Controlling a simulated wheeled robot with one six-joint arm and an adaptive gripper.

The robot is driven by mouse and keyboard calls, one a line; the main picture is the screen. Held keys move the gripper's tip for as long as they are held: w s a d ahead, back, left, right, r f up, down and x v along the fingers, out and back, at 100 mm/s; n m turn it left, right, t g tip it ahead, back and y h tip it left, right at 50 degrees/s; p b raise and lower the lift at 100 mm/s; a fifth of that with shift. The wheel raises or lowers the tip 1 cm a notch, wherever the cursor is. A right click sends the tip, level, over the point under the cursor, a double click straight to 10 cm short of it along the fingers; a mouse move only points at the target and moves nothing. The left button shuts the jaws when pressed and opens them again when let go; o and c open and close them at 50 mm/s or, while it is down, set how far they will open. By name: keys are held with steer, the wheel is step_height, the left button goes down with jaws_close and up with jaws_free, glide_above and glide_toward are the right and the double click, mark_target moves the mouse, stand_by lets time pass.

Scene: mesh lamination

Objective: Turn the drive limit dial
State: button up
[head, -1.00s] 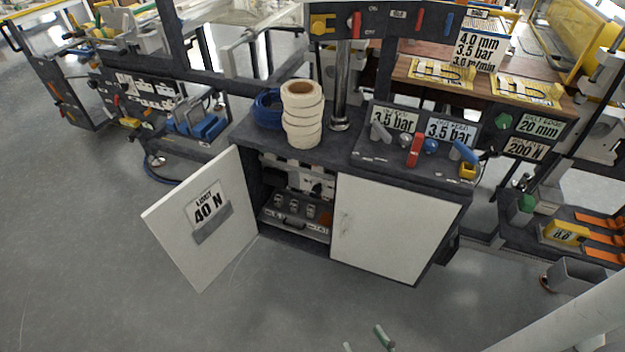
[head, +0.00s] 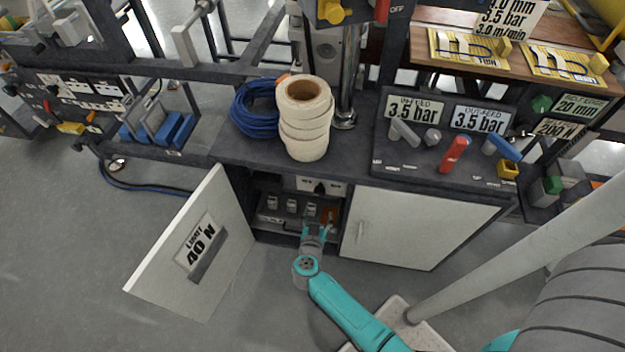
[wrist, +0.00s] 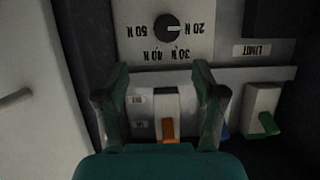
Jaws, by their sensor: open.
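The drive limit dial (wrist: 168,28) is a round dark knob on a pale plate, upside down in the wrist view. Marks from 20 N to 50 N surround it. Its light pointer line lies toward 20 N. In the head view a small dark knob (head: 320,188) shows inside the open cabinet. My gripper (wrist: 161,75) is open, its fingers apart below the dial in the wrist view and not touching it. A white block with an orange lever (wrist: 168,130) shows between the fingers. In the head view my gripper (head: 314,230) is at the cabinet opening.
The open left cabinet door (head: 205,250) carries a card (head: 200,243) reading Limit 40 N. The right door (head: 410,228) is shut. A white switch with a green lever (wrist: 265,115) is right of my gripper. White rolls (head: 305,120) stand on top.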

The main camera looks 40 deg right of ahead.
mark_target(319, 194)
steer(key=x, duration=0.8)
steer(key=a+x, duration=0.1)
steer(key=x, duration=0.3)
steer(key=shift+w+d+f, duration=0.3)
steer(key=shift+w+f, duration=0.1)
steer(key=shift+w, duration=0.2)
steer(key=shift+g, duration=0.3)
steer(key=c, duration=1.1)
